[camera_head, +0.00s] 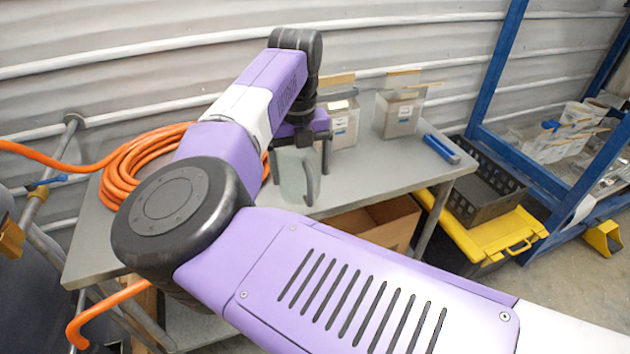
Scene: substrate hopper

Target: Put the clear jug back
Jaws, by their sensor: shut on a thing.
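Two grey hoppers (344,124) (397,117) stand behind and right of the jug. A blue object (441,149) lies at the table's right end. An orange hose (137,166) is coiled at the left. A yellow case (489,238), black crate (480,201) and blue rack (487,84) stand right.

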